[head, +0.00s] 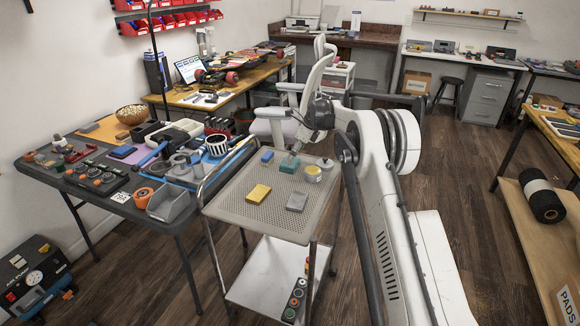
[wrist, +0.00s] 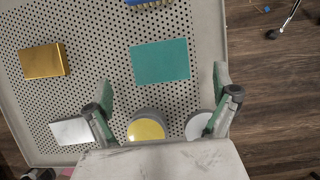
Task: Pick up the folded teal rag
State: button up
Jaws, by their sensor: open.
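The folded teal rag (head: 289,164) lies flat near the far side of the perforated cart top. In the wrist view the rag (wrist: 159,60) is a flat teal rectangle just beyond and between my fingertips. My gripper (head: 292,150) is at the rag in the head view, pointing down over the cart. In the wrist view my gripper (wrist: 164,85) is open, with one finger on each side and nothing between them. I cannot tell how high the fingertips are above the tray.
The cart top (head: 240,206) also holds a yellow block (head: 258,193), a grey block (head: 297,201), a blue brush-like item (head: 267,156) and round tins (head: 313,173) close to my gripper. A crowded dark table (head: 110,190) stands left. The cart's front middle is clear.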

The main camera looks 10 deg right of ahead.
jog(key=shift+b+x, duration=0.4)
jog(key=shift+x, duration=2.2)
jog(key=c, duration=1)
